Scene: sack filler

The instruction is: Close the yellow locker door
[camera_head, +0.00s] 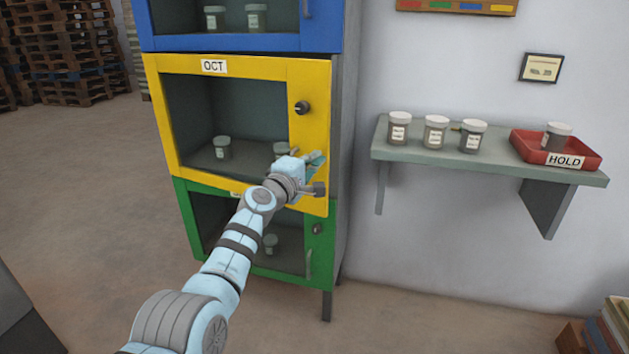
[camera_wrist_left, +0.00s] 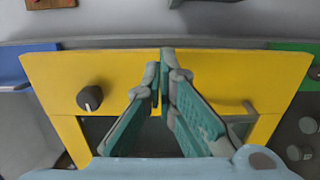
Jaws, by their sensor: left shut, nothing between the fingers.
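The yellow locker door (camera_head: 238,66), labelled OCT, has a large window with jars behind it and a dark knob (camera_head: 302,107) at its upper right. Its free right edge sits slightly proud of the blue and green doors, so it appears a little ajar. The yellow door (camera_wrist_left: 110,65) also fills the middle of the left wrist view, with its knob (camera_wrist_left: 90,98) at left. My left gripper (camera_head: 308,157) is at the door's right side, below the knob. Its fingertips (camera_wrist_left: 160,62) are together and empty in front of the yellow frame; contact is unclear. My right gripper is out of view.
A blue door (camera_head: 240,43) is above and a green door (camera_head: 283,277) below. A wall shelf (camera_head: 490,162) with jars and a red HOLD tray (camera_head: 520,147) is to the right. Pallets (camera_head: 75,50) stand far left. Open floor lies left of the locker.

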